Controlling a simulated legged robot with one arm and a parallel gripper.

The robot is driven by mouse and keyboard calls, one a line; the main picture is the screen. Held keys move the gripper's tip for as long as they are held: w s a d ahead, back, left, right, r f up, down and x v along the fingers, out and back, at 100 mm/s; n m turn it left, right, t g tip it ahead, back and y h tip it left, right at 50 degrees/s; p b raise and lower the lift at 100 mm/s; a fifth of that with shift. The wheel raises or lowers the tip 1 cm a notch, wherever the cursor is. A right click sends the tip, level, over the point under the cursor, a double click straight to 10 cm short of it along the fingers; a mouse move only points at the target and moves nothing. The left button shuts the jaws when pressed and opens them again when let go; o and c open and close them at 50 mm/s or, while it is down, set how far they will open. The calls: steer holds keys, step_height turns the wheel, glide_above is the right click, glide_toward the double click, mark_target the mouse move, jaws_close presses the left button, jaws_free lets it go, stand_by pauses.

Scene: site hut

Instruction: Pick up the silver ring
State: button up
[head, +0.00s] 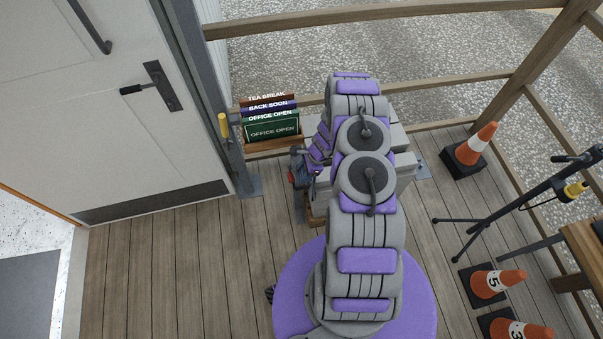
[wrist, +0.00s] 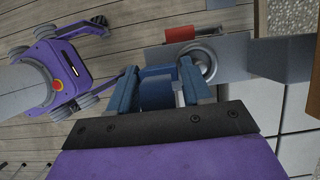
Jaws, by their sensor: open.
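A round silver ring (wrist: 205,60) shows in the wrist view, just beyond and to the right of the right finger, which covers part of its left side. My gripper (wrist: 158,80) has two blue fingers standing apart, with the ring outside the gap between them. I cannot tell whether the right finger touches the ring. In the head view my gripper (head: 299,170) is small, left of my arm and in front of the grey box. I cannot make out the ring in the head view.
A red piece (wrist: 180,34) lies behind the ring on a grey surface. In the head view a grey box (head: 404,178) stands partly behind my arm. A sign rack (head: 272,145) is beside the door (head: 110,110). Traffic cones (head: 476,142) and a tripod (head: 500,212) stand right.

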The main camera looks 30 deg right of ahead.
steer(key=shift+c, duration=0.3)
steer(key=c, duration=0.7)
steer(key=shift+o, duration=0.2)
steer(key=shift+r, duration=0.15)
